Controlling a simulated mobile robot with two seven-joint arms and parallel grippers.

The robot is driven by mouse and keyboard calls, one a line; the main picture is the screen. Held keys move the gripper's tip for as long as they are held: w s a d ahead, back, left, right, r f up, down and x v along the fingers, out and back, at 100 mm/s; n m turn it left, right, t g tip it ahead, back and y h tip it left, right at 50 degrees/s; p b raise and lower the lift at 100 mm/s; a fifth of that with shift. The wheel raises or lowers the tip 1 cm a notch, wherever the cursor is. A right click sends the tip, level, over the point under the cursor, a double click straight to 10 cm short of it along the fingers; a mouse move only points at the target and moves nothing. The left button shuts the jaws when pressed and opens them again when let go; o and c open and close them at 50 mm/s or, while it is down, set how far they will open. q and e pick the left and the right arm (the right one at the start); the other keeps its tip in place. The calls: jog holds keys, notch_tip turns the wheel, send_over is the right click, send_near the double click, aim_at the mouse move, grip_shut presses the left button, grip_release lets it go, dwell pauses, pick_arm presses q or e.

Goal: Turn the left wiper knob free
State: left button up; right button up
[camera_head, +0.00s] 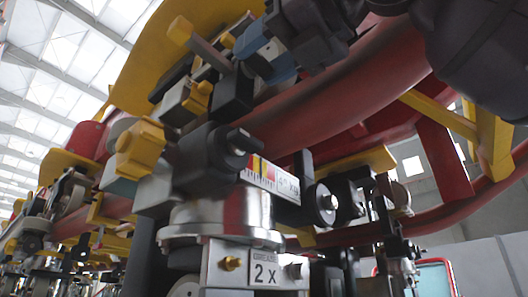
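A yellow lobed knob (138,148) sits at the left on the coaster train's wheel assembly. A black round part with a short bar (222,148) is right of it, and another black round knob (324,204) is further right, beyond a scale label. No marking shows which one is the left wiper knob. My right gripper (268,58), with grey-blue fingers on a dark body, is at the upper middle, above and right of the yellow knob and apart from it. Its finger gap is not clear, and I see nothing held. My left gripper is out of view.
A red tubular rail (350,80) crosses behind my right gripper. Below are a shiny metal cylinder (225,215) and a plate marked "GREASE 2 X" (265,272). Yellow brackets (455,118) stand at the right. Wheel parts crowd the lower left.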

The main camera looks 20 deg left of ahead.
jog(key=shift+c, duration=1)
jog(key=shift+n, duration=0.3)
jog(key=n, duration=0.3)
jog(key=shift+s+n, duration=0.1)
jog(key=shift+n, duration=0.2)
jog(key=n+p, duration=0.1)
jog(key=n, duration=0.8)
jog(key=shift+s, duration=0.15)
jog(key=shift+f+n+p, duration=0.2)
jog(key=shift+n+p, duration=0.3)
jog(key=shift+n, duration=2)
jog(key=o, duration=0.9)
